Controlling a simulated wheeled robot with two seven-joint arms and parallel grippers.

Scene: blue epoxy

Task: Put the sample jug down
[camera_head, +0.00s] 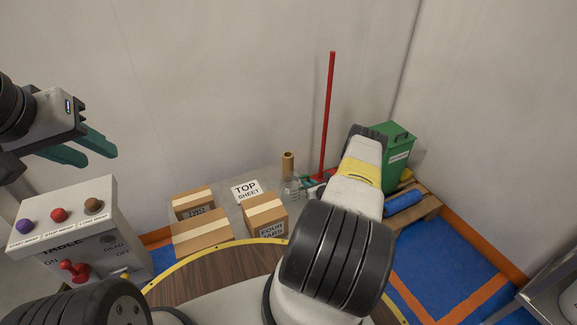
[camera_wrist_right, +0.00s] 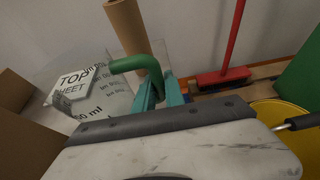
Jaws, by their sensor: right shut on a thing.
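The sample jug (camera_wrist_right: 108,95) is clear with dark printed ml marks and a green handle (camera_wrist_right: 140,63). In the right wrist view my right gripper (camera_wrist_right: 160,92) has its teal fingers closed on that handle. In the head view the jug (camera_head: 291,187) shows only partly, left of my right arm, which hides most of the gripper. The jug is near the grey tabletop (camera_head: 218,221); whether its base touches is hidden. My left gripper (camera_head: 88,148) is open and empty, in the air at the left above the button box.
A TOP SHEET label (camera_head: 245,190), a brown tube (camera_head: 288,164) and several cardboard boxes (camera_head: 203,236) crowd the surface near the jug. A red-handled broom (camera_head: 327,115) and a green bin (camera_head: 398,150) stand behind. The button box (camera_head: 62,222) is at left.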

